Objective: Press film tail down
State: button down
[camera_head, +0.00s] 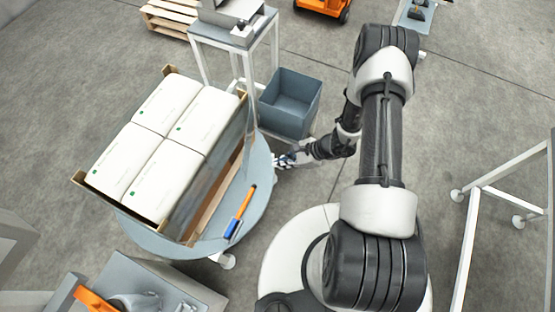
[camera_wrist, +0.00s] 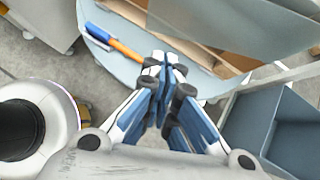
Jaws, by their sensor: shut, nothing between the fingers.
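A load of several white sacks (camera_head: 155,140) sits on a pallet with brown corner boards, on a round grey turntable (camera_head: 262,190). Grey translucent film (camera_head: 208,178) covers the load's right side; it also shows at the top of the wrist view (camera_wrist: 235,22). I cannot make out a separate loose tail. My gripper (camera_head: 282,160) is at the turntable's right edge, beside the film-covered side and apparently apart from it. In the wrist view, its blue-padded fingers (camera_wrist: 163,68) are shut with nothing between them, over the turntable rim.
An orange and blue tool (camera_head: 240,212) lies on the turntable in front of the film; it also shows in the wrist view (camera_wrist: 115,42). A blue-grey bin (camera_head: 290,100) stands behind my gripper, near a white-legged stand (camera_head: 235,35). A white frame (camera_head: 500,190) is at right.

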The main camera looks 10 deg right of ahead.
aim_at(246, 171)
jog(key=w+a+f, duration=0.1)
jog(key=a+f, duration=0.1)
jog(key=a, duration=0.1)
jog(key=a+f+b, duration=0.1)
jog(key=a, duration=0.2)
jog(key=w+a+f+b, duration=0.1)
jog(key=a+f, duration=0.1)
jog(key=a, duration=0.1)
jog(key=shift+w+a+f, duration=0.15)
jog(key=shift+w+f, duration=0.15)
jog(key=shift+w, duration=0.05)
